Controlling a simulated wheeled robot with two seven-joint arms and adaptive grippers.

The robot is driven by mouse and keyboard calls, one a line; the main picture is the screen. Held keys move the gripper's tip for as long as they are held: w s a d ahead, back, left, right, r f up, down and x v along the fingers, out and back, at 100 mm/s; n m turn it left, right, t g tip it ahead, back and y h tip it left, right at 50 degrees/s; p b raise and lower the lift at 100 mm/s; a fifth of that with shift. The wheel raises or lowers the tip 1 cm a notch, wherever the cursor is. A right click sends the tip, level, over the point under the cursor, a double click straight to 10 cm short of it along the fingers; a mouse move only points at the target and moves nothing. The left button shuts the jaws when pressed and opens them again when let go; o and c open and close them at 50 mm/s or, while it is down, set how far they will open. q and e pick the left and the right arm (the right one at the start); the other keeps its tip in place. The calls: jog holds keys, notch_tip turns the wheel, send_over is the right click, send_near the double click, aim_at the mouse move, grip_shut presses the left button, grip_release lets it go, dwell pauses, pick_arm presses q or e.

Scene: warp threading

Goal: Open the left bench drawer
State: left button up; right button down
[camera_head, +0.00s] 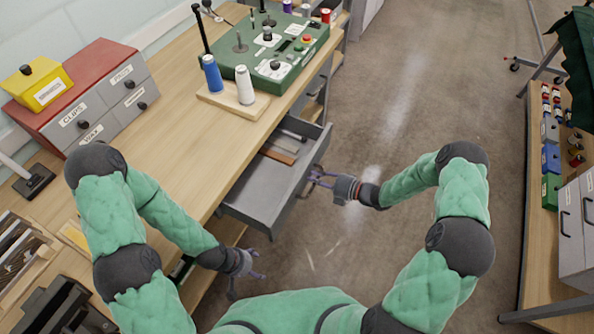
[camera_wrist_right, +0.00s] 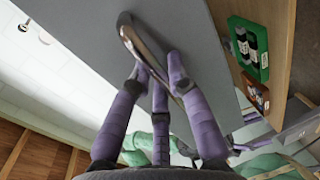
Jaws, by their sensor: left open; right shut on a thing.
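A grey bench drawer (camera_head: 262,205) stands pulled out from under the wooden bench top in the head view, with a few flat items inside. My right gripper (camera_head: 314,176) is at the drawer's front face. In the right wrist view, my right gripper's purple fingers (camera_wrist_right: 156,78) are shut on the curved metal handle (camera_wrist_right: 128,34) on the flat grey drawer front (camera_wrist_right: 185,55). My left gripper (camera_head: 254,284) is open and empty, low in front of the bench and apart from the drawer.
The bench top (camera_head: 180,130) carries a red cabinet (camera_head: 80,75) with small drawers, a yellow box (camera_head: 38,86), and a green control box (camera_head: 265,50) beside blue and white spools. Another bench (camera_head: 545,240) stands at the right. The floor between (camera_head: 400,110) is clear.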

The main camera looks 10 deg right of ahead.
jog(key=f+v, duration=0.1)
jog(key=v, duration=0.7)
jog(key=shift+d+f+b, duration=0.2)
jog(key=shift+f+b, duration=0.2)
jog(key=shift+s, duration=0.15)
jog(key=c, duration=1.2)
grip_release()
jog(key=shift+o, duration=0.2)
jog(key=v, duration=1.2)
